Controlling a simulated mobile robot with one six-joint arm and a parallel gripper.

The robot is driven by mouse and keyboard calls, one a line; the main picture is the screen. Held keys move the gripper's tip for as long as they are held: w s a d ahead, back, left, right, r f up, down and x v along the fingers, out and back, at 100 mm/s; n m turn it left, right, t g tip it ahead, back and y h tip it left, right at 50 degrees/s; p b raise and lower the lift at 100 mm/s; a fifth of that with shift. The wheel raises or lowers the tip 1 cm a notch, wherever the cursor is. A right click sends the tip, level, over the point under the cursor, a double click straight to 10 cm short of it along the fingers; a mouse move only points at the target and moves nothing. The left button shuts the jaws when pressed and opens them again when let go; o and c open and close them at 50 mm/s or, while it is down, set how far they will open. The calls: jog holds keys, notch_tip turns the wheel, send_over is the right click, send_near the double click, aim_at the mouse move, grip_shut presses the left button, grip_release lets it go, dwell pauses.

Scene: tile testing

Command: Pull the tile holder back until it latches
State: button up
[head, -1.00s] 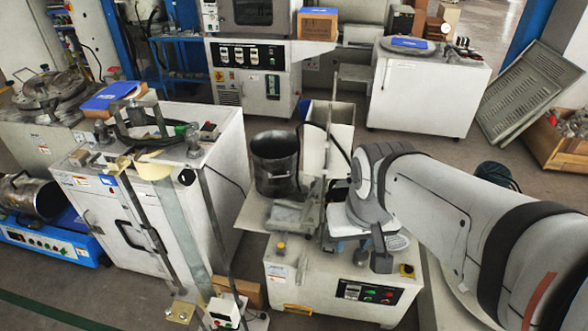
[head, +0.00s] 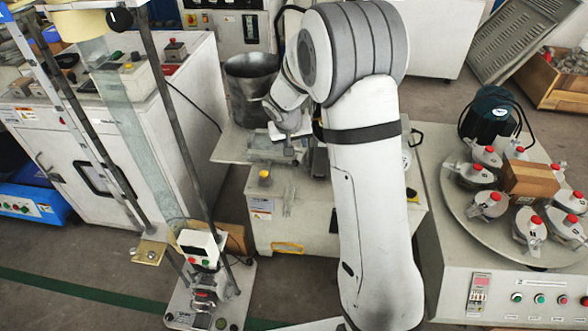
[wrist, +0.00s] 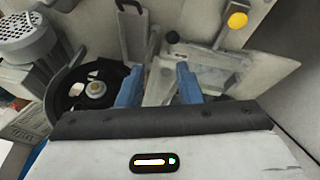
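The white testing machine (head: 300,225) stands ahead of me, partly hidden by my arm. On its top left is a grey metal assembly (head: 268,148) that looks like the tile holder; it also shows in the wrist view as a grey bracket and plate (wrist: 222,76), though I cannot be sure which part is the holder. My gripper (wrist: 158,82) has two blue fingers spread apart over the machine. A light grey part shows behind the gap between them. No grip on anything is visible. In the head view my wrist hides the fingers and part of the holder.
A black disc with a metal hub (wrist: 95,90) and a grey motor (wrist: 25,38) lie left of the fingers. A yellow knob (wrist: 237,20) is upper right. A dark metal bucket (head: 250,85) stands behind; a round table with red-topped pots (head: 460,215) is at right.

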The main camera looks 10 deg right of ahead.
jog(key=b, duration=0.1)
send_near(295, 161)
jog(key=f, duration=0.2)
jog(key=b+x, duration=0.2)
jog(key=x, duration=0.4)
jog(key=shift+w+d, duration=0.15)
jog(key=shift+w, duration=0.05)
jog(key=shift+w+d+f, duration=0.15)
jog(key=shift+w+f, duration=0.15)
jog(key=shift+f, duration=0.2)
jog(key=shift+c, duration=0.3)
grip_shut()
